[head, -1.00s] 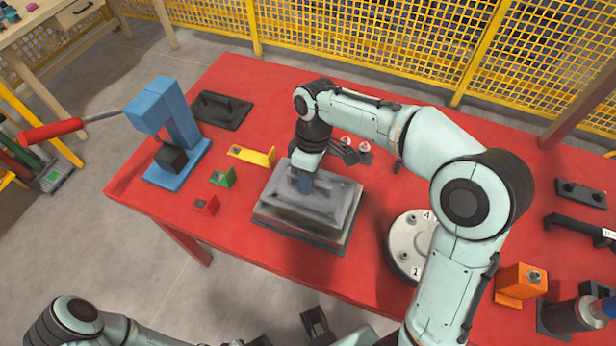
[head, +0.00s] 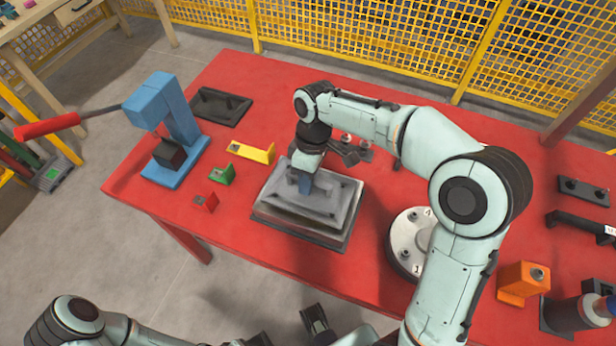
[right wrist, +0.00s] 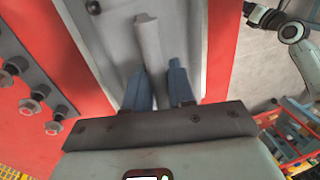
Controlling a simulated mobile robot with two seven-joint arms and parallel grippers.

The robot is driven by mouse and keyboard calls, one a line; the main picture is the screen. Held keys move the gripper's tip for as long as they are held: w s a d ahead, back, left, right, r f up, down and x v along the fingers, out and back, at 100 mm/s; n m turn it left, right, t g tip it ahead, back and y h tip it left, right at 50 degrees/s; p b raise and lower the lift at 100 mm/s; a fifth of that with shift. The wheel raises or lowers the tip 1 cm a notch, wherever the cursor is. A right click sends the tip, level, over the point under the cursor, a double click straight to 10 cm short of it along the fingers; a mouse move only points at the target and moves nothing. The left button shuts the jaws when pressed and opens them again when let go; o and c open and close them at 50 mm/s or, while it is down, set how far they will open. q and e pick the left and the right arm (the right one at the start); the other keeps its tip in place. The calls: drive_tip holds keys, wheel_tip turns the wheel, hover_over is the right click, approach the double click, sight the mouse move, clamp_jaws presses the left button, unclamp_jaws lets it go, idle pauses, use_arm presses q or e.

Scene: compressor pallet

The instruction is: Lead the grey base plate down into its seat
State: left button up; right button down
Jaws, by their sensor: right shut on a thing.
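The grey base plate (head: 330,204) lies level above a wider dark grey base (head: 290,231) on the red table in the head view. Whether it touches this base all round cannot be told. My right gripper (head: 305,187) points down at the plate's middle. In the right wrist view its blue fingers (right wrist: 160,90) are shut on the raised grey rib (right wrist: 149,45) of the plate (right wrist: 105,25). The plate's underside and its seat are hidden. My left gripper (head: 290,330) is at the bottom edge of the head view, empty, with its fingers apart.
A blue press (head: 178,125) with a red-handled lever stands at left. Yellow (head: 252,152), green (head: 222,174) and red (head: 205,201) blocks lie left of the plate. A round grey disc (head: 405,240) stands at right, partly behind my right arm. The red table's front edge is clear.

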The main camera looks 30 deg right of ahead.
drive_tip(key=shift+f+b, duration=0.45)
drive_tip(key=shift+f, duration=0.25)
drive_tip(key=c, duration=0.9)
unclamp_jaws()
drive_tip(key=r+p, duration=0.1)
drive_tip(key=r, duration=0.3)
drive_tip(key=w+d+r+p, duration=0.1)
drive_tip(key=r, duration=0.3)
drive_tip(key=d+r+p, duration=0.1)
drive_tip(key=r, duration=0.4)
drive_tip(key=shift+w+r, duration=0.1)
drive_tip(key=shift+w, duration=0.3)
